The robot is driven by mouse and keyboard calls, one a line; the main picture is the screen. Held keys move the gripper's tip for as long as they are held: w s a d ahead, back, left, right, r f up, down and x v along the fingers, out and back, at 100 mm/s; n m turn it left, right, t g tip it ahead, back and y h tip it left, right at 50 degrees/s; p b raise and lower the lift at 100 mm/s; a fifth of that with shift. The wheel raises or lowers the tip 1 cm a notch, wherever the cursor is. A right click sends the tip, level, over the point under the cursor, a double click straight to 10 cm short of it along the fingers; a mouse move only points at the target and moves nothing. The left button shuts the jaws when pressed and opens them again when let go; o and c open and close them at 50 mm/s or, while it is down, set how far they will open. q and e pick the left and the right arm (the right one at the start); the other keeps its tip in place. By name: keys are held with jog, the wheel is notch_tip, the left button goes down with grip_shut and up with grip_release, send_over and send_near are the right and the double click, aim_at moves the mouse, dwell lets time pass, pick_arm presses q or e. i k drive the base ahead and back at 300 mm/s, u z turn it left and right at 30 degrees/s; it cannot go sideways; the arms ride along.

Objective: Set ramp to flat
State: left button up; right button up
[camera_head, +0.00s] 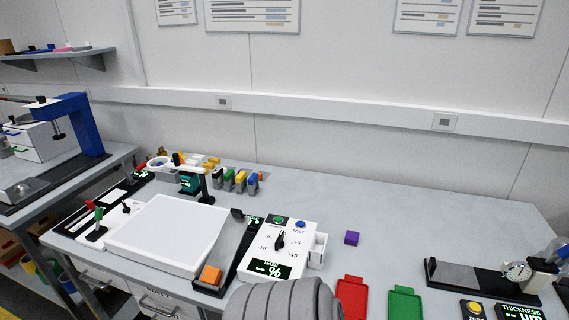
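No label reading "ramp" is legible. A white control box (274,249) stands mid-bench with a black pointer knob (280,240), a green button (280,218), a blue button (300,224) and a lit display (269,269). The knob's pointer stands roughly upright in the picture, between small markings I cannot fully read. Which control sets the ramp cannot be told. Neither of my grippers is in view.

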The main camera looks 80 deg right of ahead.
aim_at(222, 255)
jog(key=k, duration=1)
jog(key=z, duration=1.95)
jog(key=i, duration=0.5)
jog(key=u, duration=0.05)
